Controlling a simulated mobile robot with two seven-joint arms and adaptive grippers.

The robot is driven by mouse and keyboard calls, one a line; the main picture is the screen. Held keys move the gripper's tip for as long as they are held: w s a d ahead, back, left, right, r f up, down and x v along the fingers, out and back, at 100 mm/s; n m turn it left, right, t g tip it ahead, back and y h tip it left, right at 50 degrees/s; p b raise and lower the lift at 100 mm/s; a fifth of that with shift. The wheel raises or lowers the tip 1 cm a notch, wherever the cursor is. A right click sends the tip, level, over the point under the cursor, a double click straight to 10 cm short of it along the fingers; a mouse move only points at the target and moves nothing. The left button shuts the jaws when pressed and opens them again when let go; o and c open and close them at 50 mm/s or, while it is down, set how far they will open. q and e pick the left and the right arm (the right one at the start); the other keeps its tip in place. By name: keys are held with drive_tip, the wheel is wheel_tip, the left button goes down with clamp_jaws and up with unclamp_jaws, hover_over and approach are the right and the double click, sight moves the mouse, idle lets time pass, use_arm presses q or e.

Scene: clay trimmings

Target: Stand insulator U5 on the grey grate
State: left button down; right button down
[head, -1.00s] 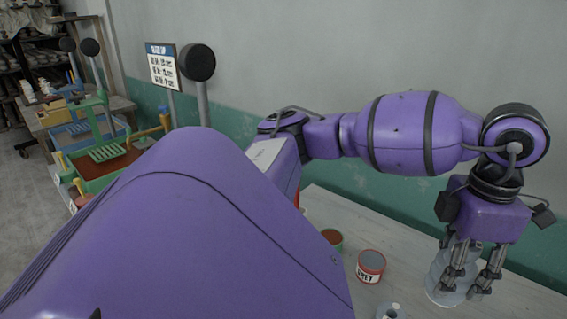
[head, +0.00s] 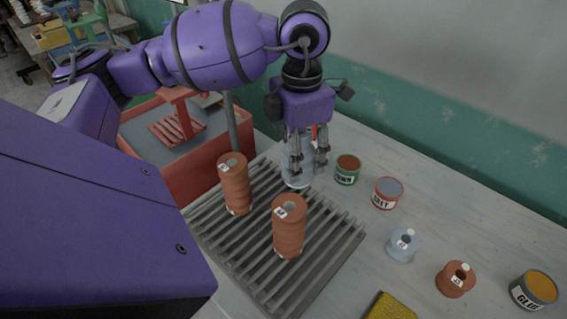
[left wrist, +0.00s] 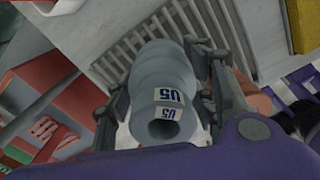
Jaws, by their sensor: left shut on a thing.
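Insulator U5 (head: 294,168) is a pale grey-blue ribbed piece, upright in my left gripper (head: 309,166). In the left wrist view, U5 (left wrist: 162,75) shows its hollow end and its label between the fingers. The gripper is shut on it, fingers on both sides. The grey grate (head: 335,240) is a slatted rack on the table. U5 is at the grate's far edge in the head view; I cannot tell whether its base touches the slats. The grate (left wrist: 115,60) also shows beyond U5 in the left wrist view. My right gripper is out of view.
Two brown insulators stand on the grate, one at left (head: 235,185) and one nearer (head: 289,230). A red bin (head: 200,165) is at left.

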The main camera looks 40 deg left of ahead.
use_arm(q)
wheel_tip(320, 180, down, 3)
drive_tip(key=shift+a+r, duration=0.15)
drive_tip(key=shift+r, duration=0.05)
drive_tip(key=shift+f, duration=2.2)
drive_tip(key=shift+f, duration=0.1)
drive_tip(key=c, duration=0.8)
unclamp_jaws()
drive_tip(key=shift+f, duration=0.1)
wheel_tip(320, 180, up, 12)
drive_tip(key=shift+r, duration=0.2)
drive_tip(key=shift+s+f, duration=0.1)
